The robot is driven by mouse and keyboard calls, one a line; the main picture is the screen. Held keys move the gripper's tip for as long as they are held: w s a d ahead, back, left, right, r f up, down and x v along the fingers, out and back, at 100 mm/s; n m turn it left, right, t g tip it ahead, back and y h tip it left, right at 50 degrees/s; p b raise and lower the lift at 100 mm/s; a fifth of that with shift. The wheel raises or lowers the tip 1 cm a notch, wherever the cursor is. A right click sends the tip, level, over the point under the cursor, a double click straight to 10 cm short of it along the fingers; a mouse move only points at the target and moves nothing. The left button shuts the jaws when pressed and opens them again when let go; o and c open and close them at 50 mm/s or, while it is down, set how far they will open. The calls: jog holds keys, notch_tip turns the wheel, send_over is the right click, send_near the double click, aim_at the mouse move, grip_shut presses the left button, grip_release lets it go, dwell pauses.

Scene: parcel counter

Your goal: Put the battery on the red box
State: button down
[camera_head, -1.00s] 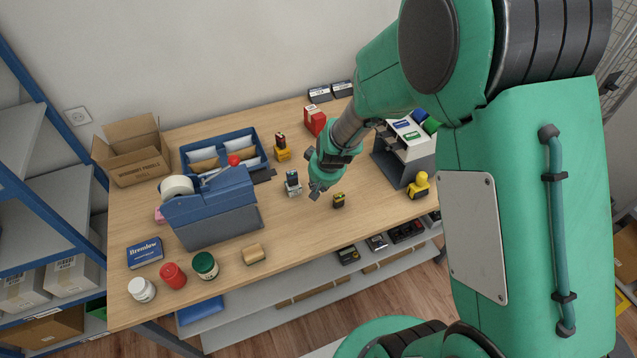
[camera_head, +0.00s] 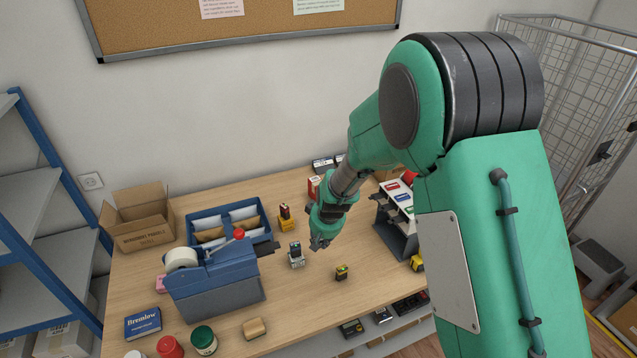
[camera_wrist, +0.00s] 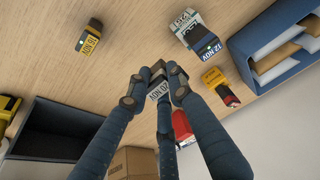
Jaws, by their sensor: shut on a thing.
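My gripper (camera_wrist: 155,80) is shut on a small dark block with a white "02 NOV" label, which I take for the battery (camera_wrist: 160,90). In the head view my gripper (camera_head: 319,242) hangs over the middle of the table, and the battery cannot be made out there. The red box (camera_head: 313,187) stands near the back of the table, partly hidden by my arm. It also shows in the wrist view (camera_wrist: 183,128), partly behind a finger. Its top looks free where visible.
A blue tray (camera_head: 268,238) is left, a grey sorter (camera_head: 398,238) right. Open wood lies around my gripper.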

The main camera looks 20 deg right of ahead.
jog(key=w+d+r+g+p, duration=0.2)
jog(key=w+d+r+p, duration=0.1)
jog(key=w+p, duration=0.3)
jog(key=w+d+r+g+p, duration=0.1)
jog(key=w+d+r+p, duration=0.3)
jog(key=w, duration=0.6)
jog(key=shift+w+d+g+p, duration=0.15)
jog(key=shift+d+g+p, duration=0.25)
jog(key=shift+d+p, duration=0.55)
jog(key=shift+w, duration=0.1)
jog(key=p, duration=0.3)
send_over(317, 183)
jog(key=shift+f, duration=0.8)
jog(key=shift+f, duration=1.75)
jog(key=shift+f, duration=0.15)
